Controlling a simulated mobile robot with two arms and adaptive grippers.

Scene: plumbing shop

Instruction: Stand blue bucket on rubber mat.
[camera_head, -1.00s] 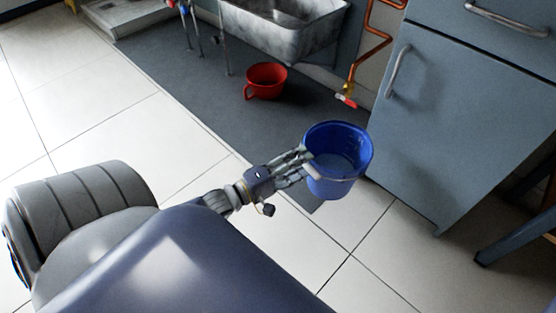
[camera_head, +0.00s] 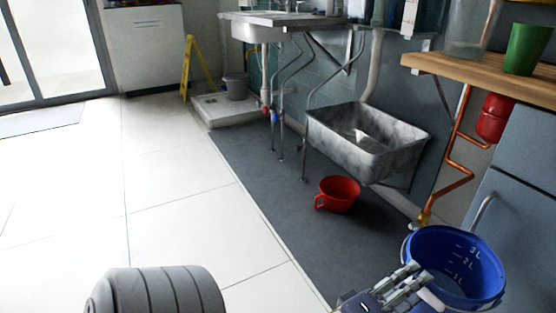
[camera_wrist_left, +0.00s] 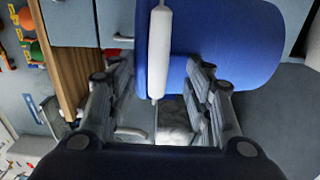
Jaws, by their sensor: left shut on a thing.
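The blue bucket (camera_head: 456,262) is at the lower right of the head view, upright, with litre marks inside its wall. My left gripper (camera_head: 412,283) is at its near left side, shut on its white handle grip. In the left wrist view the white handle (camera_wrist_left: 159,50) runs between the fingers of my left gripper (camera_wrist_left: 157,100), with the blue bucket (camera_wrist_left: 225,45) behind it. The dark grey rubber mat (camera_head: 270,190) lies on the floor under the sinks. The bucket's base is cut off by the picture edge. My right gripper is out of view.
A red pot (camera_head: 338,194) stands on the mat, below a metal trough sink (camera_head: 365,142). A grey cabinet (camera_head: 525,190) is at the right, by copper pipes (camera_head: 455,160). A wooden shelf (camera_head: 470,72) is above. White floor tiles (camera_head: 170,175) lie clear at left.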

